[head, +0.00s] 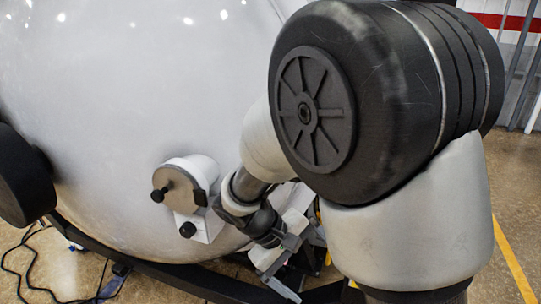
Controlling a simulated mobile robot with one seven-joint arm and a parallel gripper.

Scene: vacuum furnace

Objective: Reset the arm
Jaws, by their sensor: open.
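My gripper (276,270) is in the lower middle of the head view, at the end of my arm. It points downward and its grey fingers are apart, with nothing visible between them. Part of it is hidden behind my own arm links. It appears to the right of a small white fitting (190,195) with black knobs on the vessel wall. I cannot tell how far apart the two are in depth.
The large white rounded furnace vessel (120,90) fills the left and centre. A black cylindrical part (22,180) juts out at the left edge. A dark curved base rail (170,275) runs below. Black cables (35,285) lie on the floor. Open floor (515,190) shows at right.

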